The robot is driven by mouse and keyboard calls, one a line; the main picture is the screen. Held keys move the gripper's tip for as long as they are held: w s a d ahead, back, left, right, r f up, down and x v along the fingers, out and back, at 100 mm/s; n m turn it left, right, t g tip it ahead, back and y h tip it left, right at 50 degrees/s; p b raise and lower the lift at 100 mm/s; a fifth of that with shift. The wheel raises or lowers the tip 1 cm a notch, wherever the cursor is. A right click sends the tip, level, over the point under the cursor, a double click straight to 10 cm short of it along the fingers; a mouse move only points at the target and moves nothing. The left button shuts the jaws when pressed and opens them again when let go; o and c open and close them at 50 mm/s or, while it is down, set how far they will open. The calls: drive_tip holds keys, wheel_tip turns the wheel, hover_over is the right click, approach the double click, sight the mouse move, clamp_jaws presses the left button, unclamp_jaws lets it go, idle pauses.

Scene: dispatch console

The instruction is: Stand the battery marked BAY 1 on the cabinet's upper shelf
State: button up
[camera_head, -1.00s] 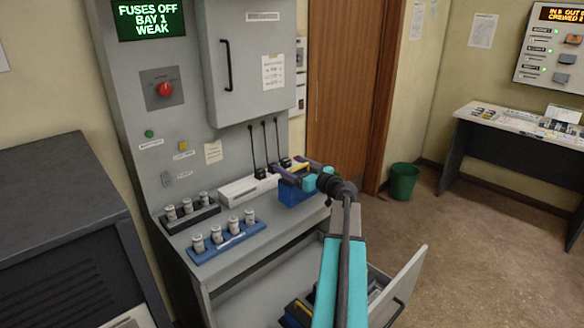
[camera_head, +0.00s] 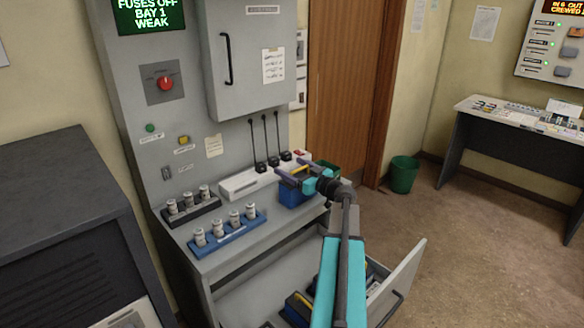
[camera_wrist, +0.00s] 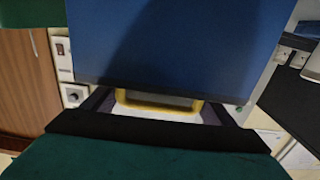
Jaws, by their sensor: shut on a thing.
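My gripper (camera_head: 298,175) is shut on the yellow handle of a blue battery (camera_head: 294,194), which hangs upright just in front of the white charger strip. In the wrist view the battery's blue body (camera_wrist: 180,40) fills the top middle, with its yellow handle (camera_wrist: 155,106) between my fingers. No marking on it can be read. The grey cabinet (camera_head: 250,70) on the console has its door shut, with a black handle on the door's left, so its shelves are hidden. The screen (camera_head: 148,15) reads FUSES OFF, BAY 1, WEAK.
The white charger strip (camera_head: 240,184) has several black leads. A dark rack (camera_head: 192,207) and a blue rack (camera_head: 228,234) hold fuses on the counter. The drawer (camera_head: 400,280) below stands open, with another battery (camera_head: 298,306) inside. A green bin (camera_head: 404,175) stands on the floor.

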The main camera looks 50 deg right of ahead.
drive_tip(key=shift+r, duration=0.1)
drive_tip(key=o, duration=2.1)
drive_tip(key=s, duration=0.4)
drive_tip(key=s+b, duration=0.1)
drive_tip(key=s, duration=0.3)
drive_tip(key=s+a+b, duration=0.1)
drive_tip(key=s, duration=0.3)
drive_tip(key=shift+s, duration=0.1)
